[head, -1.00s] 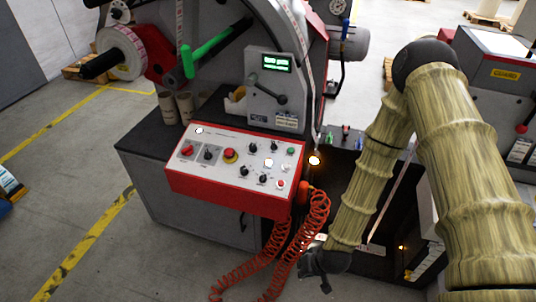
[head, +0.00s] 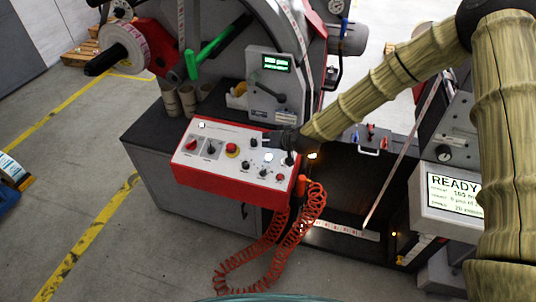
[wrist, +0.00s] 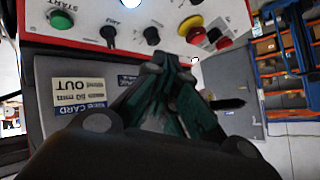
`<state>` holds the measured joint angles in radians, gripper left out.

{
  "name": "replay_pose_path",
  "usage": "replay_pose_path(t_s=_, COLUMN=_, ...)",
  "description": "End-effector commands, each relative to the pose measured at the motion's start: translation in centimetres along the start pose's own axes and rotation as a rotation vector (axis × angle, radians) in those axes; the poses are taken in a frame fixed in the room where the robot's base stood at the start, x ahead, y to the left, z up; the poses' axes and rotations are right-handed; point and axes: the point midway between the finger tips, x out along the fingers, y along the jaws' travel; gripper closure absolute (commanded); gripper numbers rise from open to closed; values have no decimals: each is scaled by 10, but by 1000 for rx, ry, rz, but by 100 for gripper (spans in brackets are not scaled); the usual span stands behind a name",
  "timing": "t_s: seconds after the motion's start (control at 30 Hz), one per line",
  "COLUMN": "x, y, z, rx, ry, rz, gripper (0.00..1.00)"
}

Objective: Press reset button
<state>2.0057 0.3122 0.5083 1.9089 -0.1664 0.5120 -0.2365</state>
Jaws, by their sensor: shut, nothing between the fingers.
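The white-faced control panel with a red rim (head: 236,192) stands on the machine's front and carries several knobs and buttons. A red button (head: 280,177) is at its lower right and a lit white button (head: 269,157) is above it. No label reading reset is legible, so I cannot tell which button it is. My gripper (head: 270,139) is over the panel's upper right part and hides some controls there. In the wrist view its fingers (wrist: 168,62) are shut and empty, near the panel's edge. Contact with a button cannot be made out.
A coiled red hose (head: 315,222) hangs below the panel's right side. A display reading READY (head: 455,195) stands at right. Open floor (head: 150,262) lies at front left.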

Motion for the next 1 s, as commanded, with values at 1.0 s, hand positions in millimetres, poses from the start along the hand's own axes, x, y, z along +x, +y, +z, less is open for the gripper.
replay_pose_path(t_s=1.0, x=25, y=14, z=5, rx=-5, ry=15, rz=-6, gripper=100)
